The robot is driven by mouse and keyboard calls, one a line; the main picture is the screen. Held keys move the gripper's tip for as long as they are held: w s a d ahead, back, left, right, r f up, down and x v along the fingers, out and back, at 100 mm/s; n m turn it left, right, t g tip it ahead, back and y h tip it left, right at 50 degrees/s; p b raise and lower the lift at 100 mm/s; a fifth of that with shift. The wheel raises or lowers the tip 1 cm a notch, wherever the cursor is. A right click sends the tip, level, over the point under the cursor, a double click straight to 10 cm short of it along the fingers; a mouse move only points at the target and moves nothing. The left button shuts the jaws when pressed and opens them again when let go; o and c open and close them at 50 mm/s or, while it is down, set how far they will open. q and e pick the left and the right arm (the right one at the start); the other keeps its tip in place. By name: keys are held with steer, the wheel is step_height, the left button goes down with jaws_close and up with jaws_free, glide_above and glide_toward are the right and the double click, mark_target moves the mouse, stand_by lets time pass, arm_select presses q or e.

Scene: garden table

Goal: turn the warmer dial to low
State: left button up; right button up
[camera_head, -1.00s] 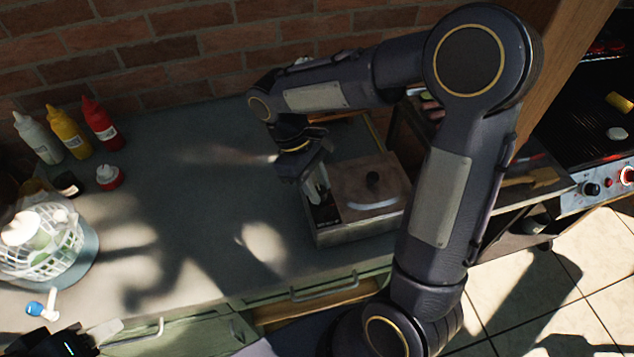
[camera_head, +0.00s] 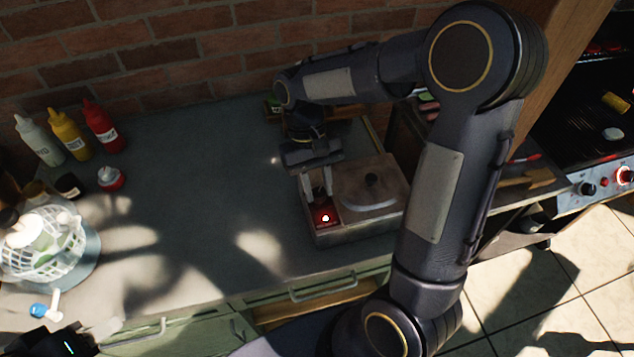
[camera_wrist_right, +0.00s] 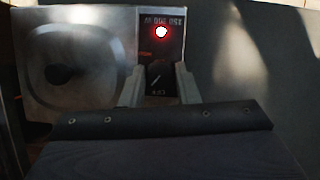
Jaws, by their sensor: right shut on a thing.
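The warmer (camera_head: 352,234) is a metal box on the counter with a lid and a round black knob (camera_head: 373,179). It also shows in the right wrist view (camera_wrist_right: 85,25). Its dark dial (camera_wrist_right: 159,78) has a slanted white pointer line, with partly readable markings around it. A red light (camera_wrist_right: 161,32) glows on the warmer's panel, also visible in the head view (camera_head: 325,217). My right gripper (camera_head: 317,194) points down at the panel, its fingers either side of the dial, shut on it. My left gripper (camera_head: 92,338) is partly visible at the bottom left, away from the warmer.
Several sauce bottles (camera_head: 70,137) and small jars stand at the back left. A white basket (camera_head: 45,245) stands at the left. The counter (camera_head: 200,200) is clear left of the warmer. A grill (camera_head: 590,130) is at the far right.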

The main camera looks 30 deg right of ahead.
steer(key=shift+d+m+t+y+p, duration=0.15)
steer(key=shift+m+y, duration=0.25)
steer(key=shift+m, duration=0.65)
steer(key=shift+m+t+y+p, duration=0.15)
steer(key=shift+m+t+y, duration=0.2)
steer(key=shift+m, duration=0.7)
steer(key=o, duration=1)
steer(key=v, duration=0.8)
steer(key=shift+f+b, duration=0.1)
steer(key=shift+b, duration=0.2)
